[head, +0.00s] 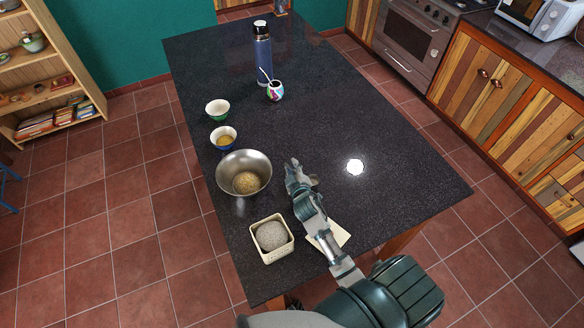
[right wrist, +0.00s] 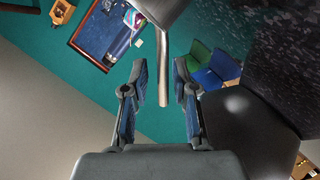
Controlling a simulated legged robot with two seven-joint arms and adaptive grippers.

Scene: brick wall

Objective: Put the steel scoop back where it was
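My right gripper (head: 299,173) is above the dark counter, just right of the steel bowl (head: 231,185) in the head view. In the right wrist view its two fingers (right wrist: 160,78) stand apart. A brushed steel piece that looks like the scoop (right wrist: 163,70) shows there, with its narrow handle reaching down between the fingers and a gap visible on each side. Its wider part is cut off at the top edge. I cannot make out the scoop in the head view. The steel bowl holds a tan, grainy heap (head: 246,183). My left gripper is not in view.
A square cream tin (head: 279,254) with a grey rounded mass stands near the front. A cream card (head: 340,236) lies partly under my right arm. Two small bowls (head: 218,110) (head: 223,137), a flask (head: 263,58) and a patterned cup (head: 275,92) stand farther back. The counter's right side is clear.

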